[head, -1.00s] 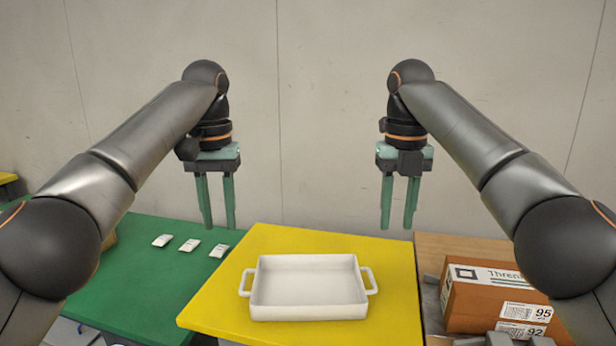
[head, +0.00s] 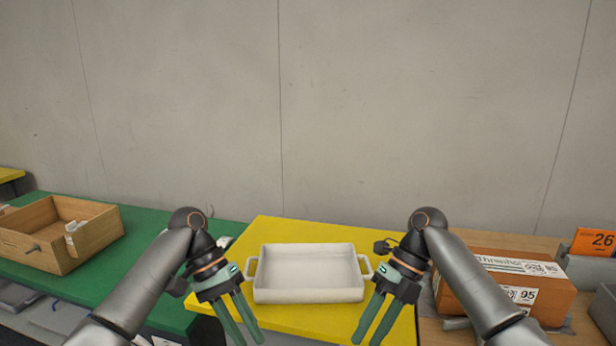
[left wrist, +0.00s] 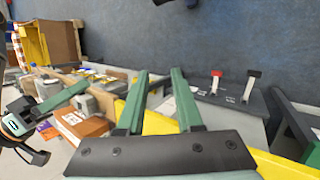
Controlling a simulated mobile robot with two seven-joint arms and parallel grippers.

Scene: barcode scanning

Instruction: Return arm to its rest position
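My left gripper (head: 248,338) hangs low, pointing down and inward, in front of the left side of the white dish. Its two green fingers are apart with nothing between them, as the left wrist view (left wrist: 160,73) also shows. My right gripper (head: 367,338) mirrors it at the dish's right side, its fingers apart and empty. Both forearms are lowered, with the elbows out at the sides. The white two-handled dish (head: 308,296) looks empty and sits on the yellow table (head: 262,232).
A wooden box (head: 60,248) with small white packets inside stands on the green table (head: 145,225) at left. A brown carton (head: 540,293) and an orange "26" sign (head: 594,242) are at right. The wall behind is bare.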

